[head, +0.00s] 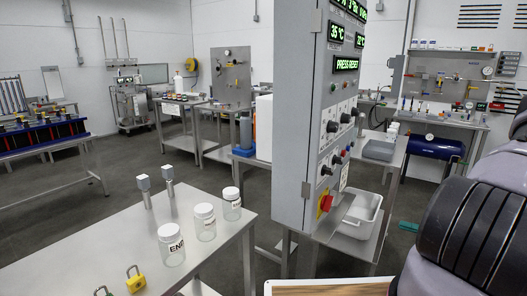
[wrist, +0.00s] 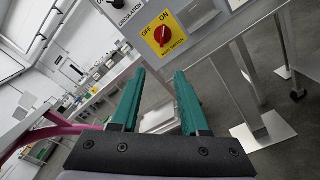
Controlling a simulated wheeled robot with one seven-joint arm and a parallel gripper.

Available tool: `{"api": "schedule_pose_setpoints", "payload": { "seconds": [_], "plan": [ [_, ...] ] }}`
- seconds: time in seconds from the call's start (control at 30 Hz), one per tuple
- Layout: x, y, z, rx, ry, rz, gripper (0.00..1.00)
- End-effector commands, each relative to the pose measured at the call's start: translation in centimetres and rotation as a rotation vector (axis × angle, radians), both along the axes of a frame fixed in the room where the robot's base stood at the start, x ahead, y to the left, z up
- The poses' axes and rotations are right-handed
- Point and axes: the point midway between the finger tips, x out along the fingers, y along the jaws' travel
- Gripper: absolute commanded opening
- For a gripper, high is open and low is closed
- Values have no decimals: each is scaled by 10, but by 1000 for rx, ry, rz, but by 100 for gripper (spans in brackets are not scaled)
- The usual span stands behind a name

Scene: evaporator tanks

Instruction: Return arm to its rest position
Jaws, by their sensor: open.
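My gripper (wrist: 158,95) shows in the wrist view with its two green fingers apart and nothing between them. Ahead of the fingers in the wrist view is a red main switch (wrist: 163,35) on a yellow plate, apart from the fingertips. The same switch shows on the lower side of the grey control cabinet (head: 292,120) in the head view. A display on the cabinet reads "PRESS RESET".
A pink-red tube (wrist: 50,131) passes left of my gripper. Open floor lies at the left.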

Motion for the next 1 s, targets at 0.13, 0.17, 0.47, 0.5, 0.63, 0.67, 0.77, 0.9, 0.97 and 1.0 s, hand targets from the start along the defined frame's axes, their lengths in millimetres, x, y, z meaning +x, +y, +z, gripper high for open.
{"api": "schedule_pose_setpoints", "payload": {
  "seconds": [0.13,0.17,0.47,0.5,0.63,0.67,0.77,0.9,0.97,1.0],
  "plan": [
    [4,4,13,-42,-20,41,45],
    [4,5,16,-52,-25,50,45],
    [14,21,58,-195,-98,188,45],
    [15,25,66,-222,-112,213,45],
    [19,40,97,-329,-172,315,45],
    [19,44,105,-359,-191,344,45],
    [20,62,138,-480,-264,456,45],
    [15,89,183,-657,-384,617,45],
    [12,100,201,-731,-438,683,45],
    [9,108,213,-781,-474,724,45]
  ]
}}
